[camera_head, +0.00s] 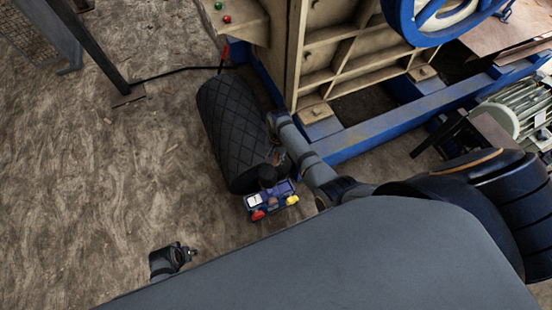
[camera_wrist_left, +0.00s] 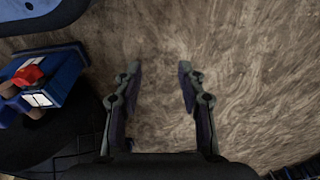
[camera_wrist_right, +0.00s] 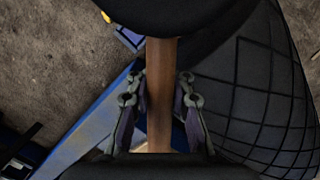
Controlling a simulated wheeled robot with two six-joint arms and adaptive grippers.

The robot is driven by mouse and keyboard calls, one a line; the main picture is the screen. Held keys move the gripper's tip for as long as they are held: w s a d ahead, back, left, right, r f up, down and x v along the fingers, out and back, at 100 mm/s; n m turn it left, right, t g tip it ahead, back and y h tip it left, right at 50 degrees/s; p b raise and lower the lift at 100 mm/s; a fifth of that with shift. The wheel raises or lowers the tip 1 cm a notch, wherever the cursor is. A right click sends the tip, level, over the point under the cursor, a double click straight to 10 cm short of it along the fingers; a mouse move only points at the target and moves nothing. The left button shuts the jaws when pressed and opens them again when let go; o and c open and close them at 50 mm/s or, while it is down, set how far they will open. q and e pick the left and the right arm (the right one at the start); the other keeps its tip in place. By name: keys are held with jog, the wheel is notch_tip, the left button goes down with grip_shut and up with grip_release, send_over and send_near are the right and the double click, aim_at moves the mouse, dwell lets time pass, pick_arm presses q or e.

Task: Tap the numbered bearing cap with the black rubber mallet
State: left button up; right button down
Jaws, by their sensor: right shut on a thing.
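My right gripper (camera_wrist_right: 160,105) is shut on the wooden handle (camera_wrist_right: 160,90) of the black rubber mallet. The mallet's dark head (camera_wrist_right: 160,15) fills the top of the right wrist view. In the head view the dark head (camera_head: 267,176) shows beside the lower end of a black quilted cylinder; I cannot tell whether they touch. My left gripper (camera_head: 187,254) is low at the lower left of the head view. In the left wrist view its two fingers (camera_wrist_left: 160,85) are apart and empty above bare floor. I cannot make out a numbered bearing cap in any view.
The beige crusher (camera_head: 345,45) stands on a blue frame (camera_head: 390,122), with a blue wheel (camera_head: 425,20) above. The black quilted cylinder (camera_head: 232,125) is left of the frame. A small blue holder (camera_head: 270,202) carries red and yellow things. The floor at left is mostly clear.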

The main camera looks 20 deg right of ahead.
jog(key=shift+f+b, duration=0.3)
notch_tip(320, 180, down, 9)
jog(key=b, duration=0.7)
pick_arm(q)
jog(key=w+d+r+p, duration=0.1)
jog(key=d+r+p, duration=0.1)
jog(key=r, duration=0.7)
jog(key=d+r+h+p, duration=0.1)
jog(key=d+r+p, duration=0.1)
jog(key=r+p, duration=0.3)
notch_tip(320, 180, up, 4)
jog(key=shift+w+f+t, duration=0.15)
jog(key=shift+w+t, duration=0.15)
jog(key=shift+w, duration=0.05)
pick_arm(e)
notch_tip(320, 180, up, 6)
